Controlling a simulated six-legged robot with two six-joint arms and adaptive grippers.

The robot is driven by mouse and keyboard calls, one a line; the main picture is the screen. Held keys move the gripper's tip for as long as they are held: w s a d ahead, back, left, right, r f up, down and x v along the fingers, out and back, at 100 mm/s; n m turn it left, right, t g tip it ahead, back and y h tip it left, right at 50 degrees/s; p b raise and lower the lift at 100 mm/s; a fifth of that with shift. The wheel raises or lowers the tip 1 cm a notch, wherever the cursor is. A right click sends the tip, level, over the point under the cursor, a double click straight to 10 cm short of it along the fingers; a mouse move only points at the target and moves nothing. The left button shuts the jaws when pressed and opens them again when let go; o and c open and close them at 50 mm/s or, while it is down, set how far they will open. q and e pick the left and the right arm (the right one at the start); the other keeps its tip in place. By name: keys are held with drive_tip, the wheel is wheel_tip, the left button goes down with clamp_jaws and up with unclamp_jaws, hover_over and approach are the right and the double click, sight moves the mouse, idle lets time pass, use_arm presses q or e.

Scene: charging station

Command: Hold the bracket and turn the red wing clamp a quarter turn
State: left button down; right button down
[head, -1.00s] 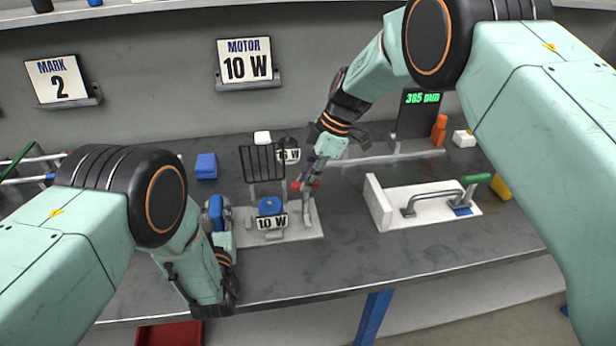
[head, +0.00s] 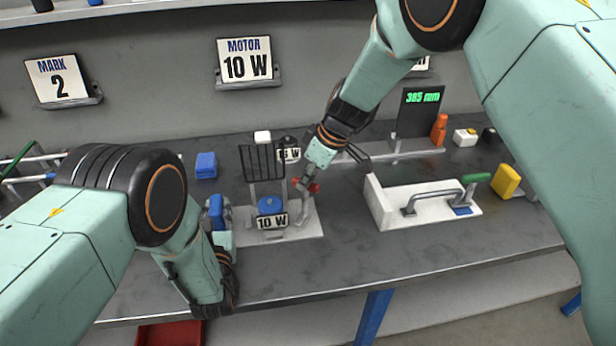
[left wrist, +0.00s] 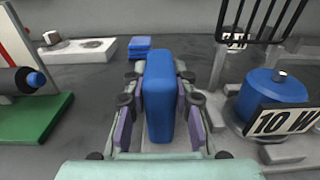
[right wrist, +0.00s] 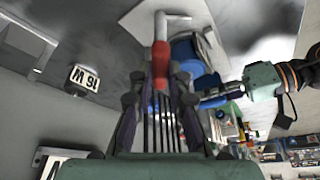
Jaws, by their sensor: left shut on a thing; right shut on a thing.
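A blue upright block (head: 216,208), seemingly the bracket's grip, stands at the left end of the fixture. My left gripper (head: 218,228) is shut on it, and the left wrist view shows the block (left wrist: 160,95) between both fingers. The red wing clamp (head: 313,188) is at the fixture's right side on a grey post. My right gripper (head: 308,178) is shut on it from above. In the right wrist view the red clamp (right wrist: 160,62) lies between the fingers (right wrist: 160,100). The fingers partly hide the clamp.
A blue motor with a 10 W label (head: 271,221) sits on the fixture plate (head: 300,233), between the grippers. A black wire guard (head: 263,162) rises behind it. A white jig with a green-handled bar (head: 385,214) stands right. The front middle of the bench is clear.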

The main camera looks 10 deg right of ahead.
drive_tip(key=m+t+h, duration=0.1)
drive_tip(key=m, duration=0.3)
drive_tip(key=shift+a+m, duration=0.1)
drive_tip(key=shift+m, duration=0.2)
drive_tip(key=shift+s+a+m+t+h, duration=0.15)
drive_tip(key=shift+m+h, duration=0.4)
drive_tip(key=shift+m, duration=0.6)
drive_tip(key=shift+w+d+m+t+h, duration=0.1)
drive_tip(key=shift+m+t+h, duration=0.15)
drive_tip(key=shift+m+h, duration=0.6)
drive_tip(key=shift+m+y, duration=0.3)
drive_tip(key=shift+m, duration=0.3)
drive_tip(key=c, duration=1.3)
unclamp_jaws()
drive_tip(key=shift+n, duration=0.4)
